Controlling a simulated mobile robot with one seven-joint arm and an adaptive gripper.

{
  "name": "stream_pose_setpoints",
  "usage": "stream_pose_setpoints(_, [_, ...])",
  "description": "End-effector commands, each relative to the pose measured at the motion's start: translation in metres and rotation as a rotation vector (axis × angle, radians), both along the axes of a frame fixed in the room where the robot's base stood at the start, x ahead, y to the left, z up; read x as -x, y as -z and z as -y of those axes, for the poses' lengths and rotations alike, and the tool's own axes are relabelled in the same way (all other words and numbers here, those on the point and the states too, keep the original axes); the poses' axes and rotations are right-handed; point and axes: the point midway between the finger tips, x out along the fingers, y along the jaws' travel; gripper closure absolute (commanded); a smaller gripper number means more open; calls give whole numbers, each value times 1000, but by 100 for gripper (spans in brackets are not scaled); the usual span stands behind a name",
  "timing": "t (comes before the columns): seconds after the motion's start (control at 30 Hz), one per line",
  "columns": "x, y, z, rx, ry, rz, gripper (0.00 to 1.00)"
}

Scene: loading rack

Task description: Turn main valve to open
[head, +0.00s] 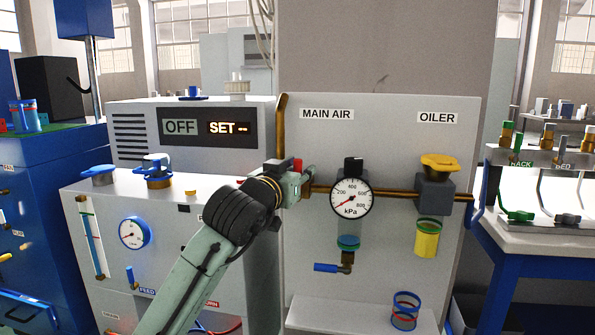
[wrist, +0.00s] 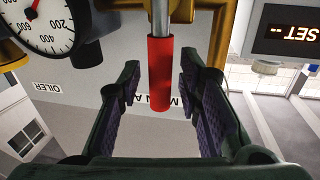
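The main valve's red handle (wrist: 160,75) sits on a metal stem and lies between my fingers in the wrist view. A gap shows on each side of it. In the head view a bit of the red handle (head: 297,164) shows beside my gripper (head: 306,181), which hides most of the valve. My gripper (wrist: 159,88) is open, one finger on each side of the handle. The valve is on the brass pipe under the MAIN AIR label (head: 327,114).
The pressure gauge (head: 351,197) is just right of my gripper, its needle low. The yellow-topped oiler (head: 437,190) stands farther right. A blue-handled drain tap (head: 333,267) hangs below the gauge. At left is a grey unit reading OFF and SET (head: 205,127).

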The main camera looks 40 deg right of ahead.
Motion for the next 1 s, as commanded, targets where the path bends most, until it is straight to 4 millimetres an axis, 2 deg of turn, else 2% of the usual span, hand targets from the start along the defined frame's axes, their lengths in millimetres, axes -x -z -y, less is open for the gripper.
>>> stream_pose_setpoints(0.07, [0, 0, 0, 0, 0, 0, 75])
stream_pose_setpoints(0.43, [0, 0, 0, 0, 0, 0, 100])
stream_pose_setpoints(1.0, [-1, 0, -2, 22, 0, -27, 100])
